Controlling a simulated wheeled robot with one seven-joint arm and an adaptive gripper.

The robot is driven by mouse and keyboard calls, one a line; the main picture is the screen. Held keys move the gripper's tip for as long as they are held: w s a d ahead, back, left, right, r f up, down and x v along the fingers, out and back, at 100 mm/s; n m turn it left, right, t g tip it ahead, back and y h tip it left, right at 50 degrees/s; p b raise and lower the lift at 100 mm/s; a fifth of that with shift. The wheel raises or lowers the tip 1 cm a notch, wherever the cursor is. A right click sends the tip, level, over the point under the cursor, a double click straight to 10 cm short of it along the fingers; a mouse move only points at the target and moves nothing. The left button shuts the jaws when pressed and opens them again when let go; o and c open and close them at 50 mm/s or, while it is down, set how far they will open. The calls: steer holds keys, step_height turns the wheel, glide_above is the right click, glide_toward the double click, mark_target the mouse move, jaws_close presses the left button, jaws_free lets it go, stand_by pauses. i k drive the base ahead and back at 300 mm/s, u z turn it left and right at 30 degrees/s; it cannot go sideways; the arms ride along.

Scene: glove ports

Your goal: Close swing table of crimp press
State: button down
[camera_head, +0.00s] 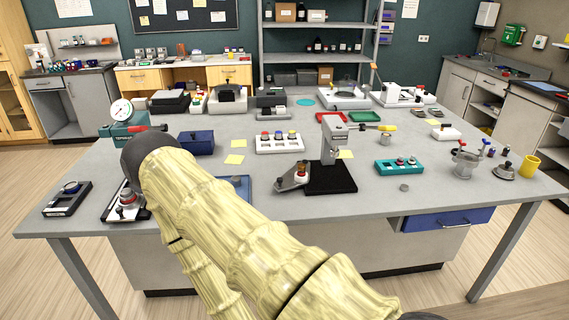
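The crimp press (330,150) stands near the front middle of the grey workbench. It has a black base plate (331,180), a grey upright column and a lever with a yellow end (386,128) pointing right. Its swing table (291,181) is a grey plate that sticks out to the left of the black base, so it is swung out. A small vial with a red and white top (302,170) stands on it. My arm crosses the foreground left of the press, apart from it in the picture. My gripper does not show.
A blue flat item (238,186) lies partly behind my arm, left of the swing table. A white rack (280,144) stands behind, and a teal rack (399,166) to the right. A dial gauge device (121,118) stands at left. Bare bench lies in front of the press.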

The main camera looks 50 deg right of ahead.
mark_target(289, 180)
steer(key=k, duration=0.45)
steer(key=z, duration=0.65)
